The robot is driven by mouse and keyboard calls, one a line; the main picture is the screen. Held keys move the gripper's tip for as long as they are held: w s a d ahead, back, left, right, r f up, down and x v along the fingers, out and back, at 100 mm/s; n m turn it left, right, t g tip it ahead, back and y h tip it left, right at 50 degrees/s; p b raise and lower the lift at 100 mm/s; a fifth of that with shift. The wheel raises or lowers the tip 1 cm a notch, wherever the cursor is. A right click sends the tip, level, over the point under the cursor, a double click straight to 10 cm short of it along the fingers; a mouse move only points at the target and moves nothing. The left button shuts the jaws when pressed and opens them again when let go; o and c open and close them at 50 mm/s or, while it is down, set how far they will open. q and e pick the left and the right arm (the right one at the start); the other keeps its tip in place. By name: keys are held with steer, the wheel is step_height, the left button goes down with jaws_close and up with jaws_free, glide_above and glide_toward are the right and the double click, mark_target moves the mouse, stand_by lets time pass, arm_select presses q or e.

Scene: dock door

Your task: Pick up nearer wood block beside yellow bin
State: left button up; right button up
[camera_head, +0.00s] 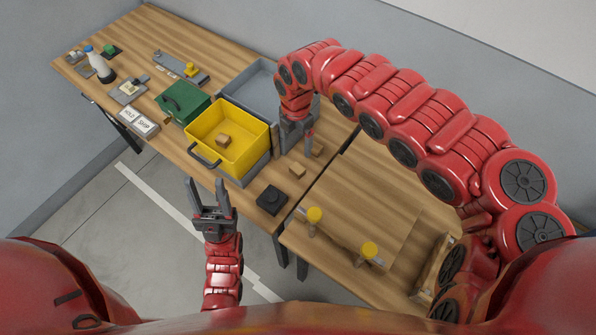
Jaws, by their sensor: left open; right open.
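The yellow bin (253,126) stands on the wooden table with a wood block (222,139) inside it. Two small wood blocks lie on the table to its right. The nearer wood block (297,170) sits in the open. The farther wood block (318,151) is beside my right gripper's finger, which may cover part of it. My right gripper (296,147) is open, pointing down between the bin and the blocks, just beyond the nearer block. I cannot tell its height. My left gripper (208,187) is open and empty, in front of the table edge near the bin's handle.
A black square device (271,200) sits at the table's front corner. A green bin (182,103) and a grey bin (248,87) adjoin the yellow one.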

steer(key=p, duration=0.2)
glide_above(298, 168)
steer(key=f, duration=0.9)
steer(key=shift+s+a, duration=0.25)
steer(key=shift+f, duration=0.45)
steer(key=f, duration=0.1)
steer(key=f+p, duration=0.1)
steer(key=f, duration=0.1)
steer(key=shift+w+f, duration=0.2)
steer(key=shift+f, duration=0.05)
steer(key=shift+d+f, duration=0.2)
steer(key=shift+f, duration=0.15)
steer(key=c, duration=1.4)
